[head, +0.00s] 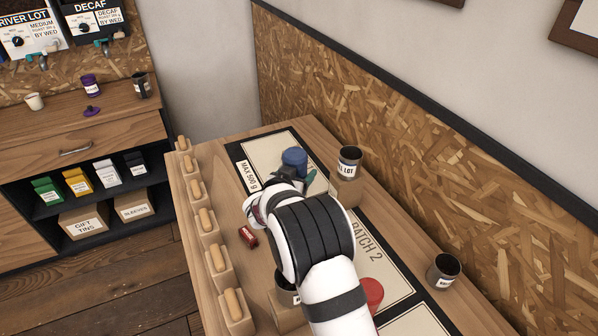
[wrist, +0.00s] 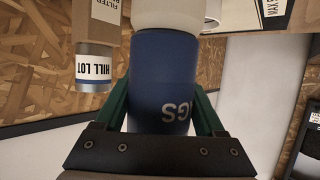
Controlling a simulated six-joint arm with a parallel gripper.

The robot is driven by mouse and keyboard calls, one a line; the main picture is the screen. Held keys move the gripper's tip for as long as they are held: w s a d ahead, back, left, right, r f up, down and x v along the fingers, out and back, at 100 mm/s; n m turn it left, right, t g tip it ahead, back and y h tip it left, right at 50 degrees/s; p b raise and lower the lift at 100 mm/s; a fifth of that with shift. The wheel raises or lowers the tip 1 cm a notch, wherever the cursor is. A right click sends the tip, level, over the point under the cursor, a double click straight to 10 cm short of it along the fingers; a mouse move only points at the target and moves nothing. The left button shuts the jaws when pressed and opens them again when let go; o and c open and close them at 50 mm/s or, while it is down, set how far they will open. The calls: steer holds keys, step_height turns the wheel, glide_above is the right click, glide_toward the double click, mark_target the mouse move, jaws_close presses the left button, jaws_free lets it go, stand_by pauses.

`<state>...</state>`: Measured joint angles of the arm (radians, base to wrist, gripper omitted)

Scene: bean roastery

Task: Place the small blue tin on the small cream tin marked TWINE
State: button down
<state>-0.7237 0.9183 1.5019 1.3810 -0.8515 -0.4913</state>
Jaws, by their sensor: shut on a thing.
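My gripper (wrist: 162,108) is shut on the small blue tin (wrist: 160,70), its green fingers on either side of it. The blue tin's white lettering, ending in "GS", is upside down in the wrist view. Directly beyond the blue tin's end, at the top of the wrist view, is a cream tin (wrist: 166,14). The two look in line and close together; I cannot tell whether they touch. No TWINE marking shows. In the head view the blue tin (head: 294,157) is over the far bench panel; the cream tin there is hidden.
A small red tin (head: 248,237) lies left of my arm. A red lid (head: 372,292) and a dark tin (head: 443,271) are nearer. Wooden-handled blocks (head: 207,223) line the left edge.

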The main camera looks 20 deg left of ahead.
jaws_free()
steer(key=shift+f, duration=0.15)
steer(key=v, duration=1.2)
steer(key=d+r+g+y, duration=0.3)
steer(key=d+r+y, duration=0.1)
steer(key=d+r, duration=0.1)
steer(key=s+d+m+g, duration=0.2)
steer(key=s+d+g, duration=0.1)
steer(key=s+d, duration=0.4)
steer(key=s+d+f+m+g+h, duration=0.1)
steer(key=s+d+g, duration=0.3)
steer(key=s+d, duration=0.4)
steer(key=s+d+m+g+h, duration=0.1)
steer(key=s+d, duration=0.6)
steer(key=s, duration=0.9)
steer(key=m+g, duration=0.1)
steer(key=g, duration=0.1)
steer(key=shift+s+d+f+m+g, duration=0.15)
steer(key=shift+s+f+m+g, duration=0.15)
steer(key=shift+s+g, duration=0.1)
